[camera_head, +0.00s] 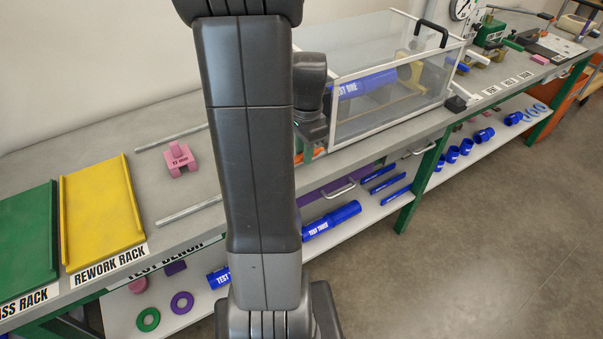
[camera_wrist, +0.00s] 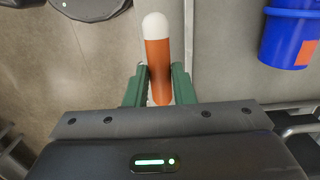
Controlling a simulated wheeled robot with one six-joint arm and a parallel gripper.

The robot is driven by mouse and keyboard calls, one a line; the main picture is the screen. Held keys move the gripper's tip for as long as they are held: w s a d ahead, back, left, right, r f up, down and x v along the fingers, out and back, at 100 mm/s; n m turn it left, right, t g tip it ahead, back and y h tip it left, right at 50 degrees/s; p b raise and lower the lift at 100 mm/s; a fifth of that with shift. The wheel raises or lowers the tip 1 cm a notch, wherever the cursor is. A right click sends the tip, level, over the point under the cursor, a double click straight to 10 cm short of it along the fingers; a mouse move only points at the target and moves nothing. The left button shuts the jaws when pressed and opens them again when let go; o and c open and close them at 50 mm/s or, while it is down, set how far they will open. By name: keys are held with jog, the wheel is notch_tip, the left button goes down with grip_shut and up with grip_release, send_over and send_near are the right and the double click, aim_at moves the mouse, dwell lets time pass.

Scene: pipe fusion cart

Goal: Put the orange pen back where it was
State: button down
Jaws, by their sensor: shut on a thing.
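The orange pen (camera_wrist: 158,62) has a white rounded end and points away from my palm in the wrist view. My gripper (camera_wrist: 160,76) is shut on it, with one green finger on each side. In the head view, my arm covers most of the gripper, and a small orange part of the pen (camera_head: 314,154) shows just right of the arm, in front of the clear test box (camera_head: 385,98). I cannot tell which place the pen came from.
A pink block (camera_head: 180,162) lies between metal rails on the bench. The yellow rework rack (camera_head: 103,215) and green rack (camera_head: 25,245) are at left. Blue tubes lie on the lower shelf (camera_head: 375,212). A blue object (camera_wrist: 288,35) shows in the wrist view. Floor is clear at right.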

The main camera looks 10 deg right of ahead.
jog(key=shift+f, duration=2.95)
jog(key=shift+f, duration=0.2)
jog(key=c, duration=1.5)
grip_release()
jog(key=shift+r, duration=0.15)
jog(key=r, duration=1.2)
jog(key=shift+w+d, duration=0.15)
jog(key=shift+d, duration=0.1)
